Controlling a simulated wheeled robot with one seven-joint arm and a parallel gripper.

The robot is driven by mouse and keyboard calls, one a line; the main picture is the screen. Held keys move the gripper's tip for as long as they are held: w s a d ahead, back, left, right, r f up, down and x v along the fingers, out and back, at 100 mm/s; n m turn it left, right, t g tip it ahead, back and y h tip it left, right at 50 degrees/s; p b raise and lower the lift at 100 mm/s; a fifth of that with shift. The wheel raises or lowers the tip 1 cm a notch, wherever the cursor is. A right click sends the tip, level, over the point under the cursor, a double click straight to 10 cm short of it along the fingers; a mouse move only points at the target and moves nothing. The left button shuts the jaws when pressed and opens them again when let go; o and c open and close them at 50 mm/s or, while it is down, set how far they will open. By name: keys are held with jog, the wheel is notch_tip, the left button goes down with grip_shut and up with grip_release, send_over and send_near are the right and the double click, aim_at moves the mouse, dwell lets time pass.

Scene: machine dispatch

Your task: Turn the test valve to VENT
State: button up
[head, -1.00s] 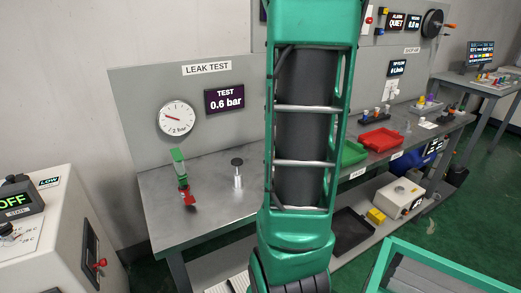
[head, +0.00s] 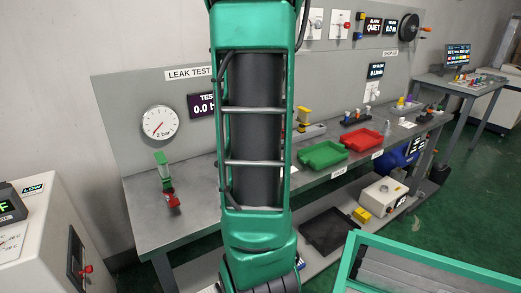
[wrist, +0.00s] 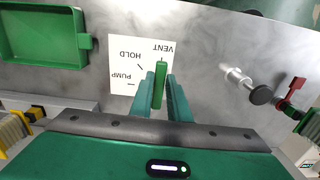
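The test valve's green lever (wrist: 160,83) shows in the wrist view over a white card (wrist: 123,65) marked PUMP, HOLD and VENT. The lever's far end points at the VENT mark. My gripper (wrist: 161,80) has its two teal fingers on either side of the lever, close against it, and appears shut on it. In the head view my arm hides the valve and gripper. The TEST display (head: 201,105) is partly covered and its visible part reads 0.0. The round gauge (head: 159,122) hangs left of it.
A black-topped metal post (wrist: 238,78) and a red-and-green fitting (head: 167,180) stand on the leak-test bench (head: 145,215). A green tray (head: 323,154) and a red tray (head: 357,138) lie farther right. A white machine (head: 40,240) stands at the left.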

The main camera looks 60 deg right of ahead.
jog(key=o, duration=0.3)
notch_tip(320, 180, up, 11)
dwell(0.5)
jog(key=shift+w+a+f, duration=0.1)
jog(key=shift+f, duration=0.05)
dwell(0.4)
